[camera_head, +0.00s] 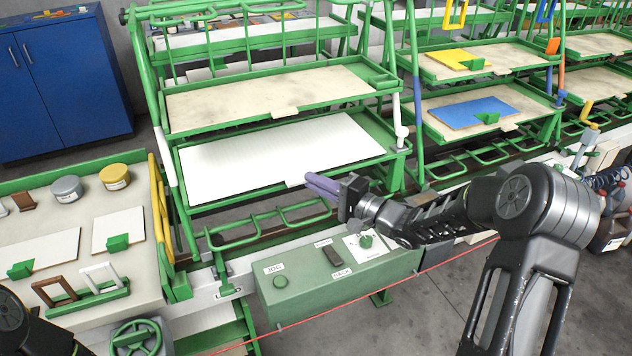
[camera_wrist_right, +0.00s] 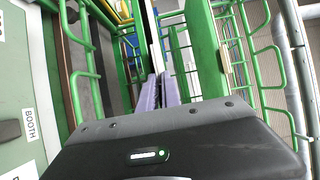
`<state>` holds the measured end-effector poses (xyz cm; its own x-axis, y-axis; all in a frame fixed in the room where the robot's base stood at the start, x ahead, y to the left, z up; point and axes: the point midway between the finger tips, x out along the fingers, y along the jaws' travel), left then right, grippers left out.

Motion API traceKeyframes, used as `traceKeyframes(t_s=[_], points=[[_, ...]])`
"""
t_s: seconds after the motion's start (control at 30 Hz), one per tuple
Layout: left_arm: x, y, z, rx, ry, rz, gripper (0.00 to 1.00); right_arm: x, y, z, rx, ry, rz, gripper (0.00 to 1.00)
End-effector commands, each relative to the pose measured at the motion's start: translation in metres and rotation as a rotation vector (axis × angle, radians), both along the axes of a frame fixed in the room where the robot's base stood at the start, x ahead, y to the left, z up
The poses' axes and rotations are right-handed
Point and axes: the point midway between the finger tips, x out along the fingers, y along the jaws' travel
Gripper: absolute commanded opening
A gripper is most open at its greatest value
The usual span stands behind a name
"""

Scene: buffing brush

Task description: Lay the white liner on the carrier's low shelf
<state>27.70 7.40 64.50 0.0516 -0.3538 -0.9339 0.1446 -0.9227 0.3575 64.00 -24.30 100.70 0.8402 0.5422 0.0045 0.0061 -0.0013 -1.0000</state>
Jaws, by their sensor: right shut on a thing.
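The white liner (camera_head: 270,155) is a flat, faintly lined white sheet within the green frame of the carrier's low shelf (camera_head: 392,142). It covers most of that shelf, below a shelf with a beige, stained surface. I cannot tell whether it rests fully flat or hovers slightly. My right gripper (camera_head: 312,183) is at the liner's front edge, its purple fingers shut on the small front tab (camera_head: 293,182). In the right wrist view, the purple fingers (camera_wrist_right: 160,92) close on a thin white edge. Part of my left arm shows at the bottom left corner; its gripper is out of view.
The beige-lined upper shelf (camera_head: 265,95) is close above. A green control box (camera_head: 335,278) stands in front, under my right forearm. A side table at left holds white boards (camera_head: 118,229), tins (camera_head: 115,176) and handles. Another carrier holds yellow and blue sheets (camera_head: 470,111).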

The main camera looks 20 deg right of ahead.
Motion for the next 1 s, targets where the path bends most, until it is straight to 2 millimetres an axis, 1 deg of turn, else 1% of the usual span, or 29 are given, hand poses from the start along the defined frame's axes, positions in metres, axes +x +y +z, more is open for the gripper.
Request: traceKeyframes(t_s=[0.5, 0.53, 0.8, 1.0], points=[[0.0, 0.0, -0.0062, 0.0, 0.0, 0.0, 0.29, 0.0001, -0.0003, -0.0109, 0.001, -0.001, -0.001, 0.0], [0.0, 0.0, -0.0055, 0.0, 0.0, 0.0, 0.29, 0.0001, -0.0003, -0.0099, 0.001, -0.001, -0.001, 0.1], [0.0, 0.0, -0.0053, 0.0, 0.0, 0.0, 0.29, 0.0001, -0.0002, -0.0098, 0.0, 0.0, 0.0, 0.32], [0.0, -0.0001, -0.0054, 0.0, 0.0, 0.0, 0.29, -0.0001, -0.0002, -0.0103, -0.001, 0.001, -0.001, 0.33]])
